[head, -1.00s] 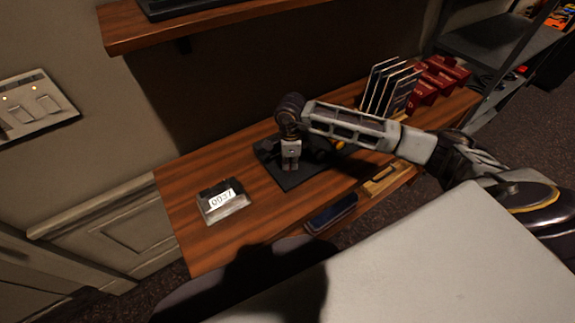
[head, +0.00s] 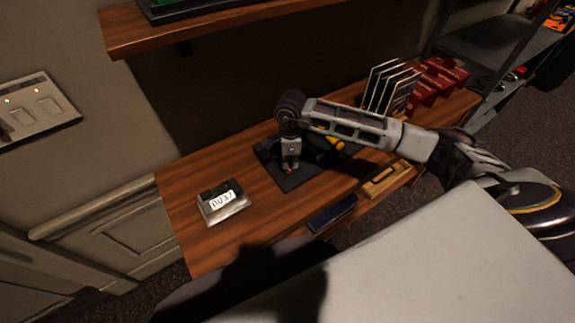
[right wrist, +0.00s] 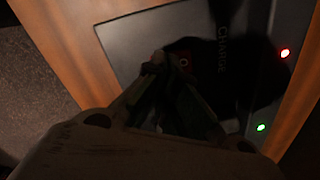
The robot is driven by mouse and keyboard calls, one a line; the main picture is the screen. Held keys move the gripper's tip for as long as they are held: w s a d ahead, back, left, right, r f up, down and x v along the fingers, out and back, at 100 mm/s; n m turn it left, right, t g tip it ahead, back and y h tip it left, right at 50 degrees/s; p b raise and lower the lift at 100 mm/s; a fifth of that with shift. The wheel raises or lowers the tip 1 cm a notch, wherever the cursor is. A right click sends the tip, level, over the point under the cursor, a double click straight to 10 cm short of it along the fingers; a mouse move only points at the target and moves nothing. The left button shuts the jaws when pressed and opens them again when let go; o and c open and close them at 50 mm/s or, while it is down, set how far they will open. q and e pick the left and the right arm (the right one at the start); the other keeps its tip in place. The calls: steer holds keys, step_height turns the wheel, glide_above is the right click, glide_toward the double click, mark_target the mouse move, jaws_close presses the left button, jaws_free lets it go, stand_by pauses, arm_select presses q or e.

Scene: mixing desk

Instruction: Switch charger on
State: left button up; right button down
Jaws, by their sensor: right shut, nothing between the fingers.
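The charger is a flat black pad (head: 268,160) on the wooden desk, partly hidden under my right arm. In the right wrist view its black face (right wrist: 135,35) bears the word CHARGE, a small red-marked part (right wrist: 184,62), a lit red light (right wrist: 285,53) and a lit green light (right wrist: 261,127). My right gripper (head: 290,170) is shut and empty, pointing down at the pad. In the right wrist view its fingertips (right wrist: 160,60) are beside the red-marked part; contact is unclear in the dark. My left gripper is out of view.
A dark blue item (head: 332,214) and a tan item (head: 386,180) lie at the front edge. Upright cards (head: 390,88) and red holders (head: 438,85) stand behind right. A shelf (head: 200,25) hangs above.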

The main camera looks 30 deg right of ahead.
mark_target(290, 170)
steer(key=shift+r+p, duration=1.05)
steer(key=shift+r, duration=1.55)
steer(key=shift+s+f, duration=0.1)
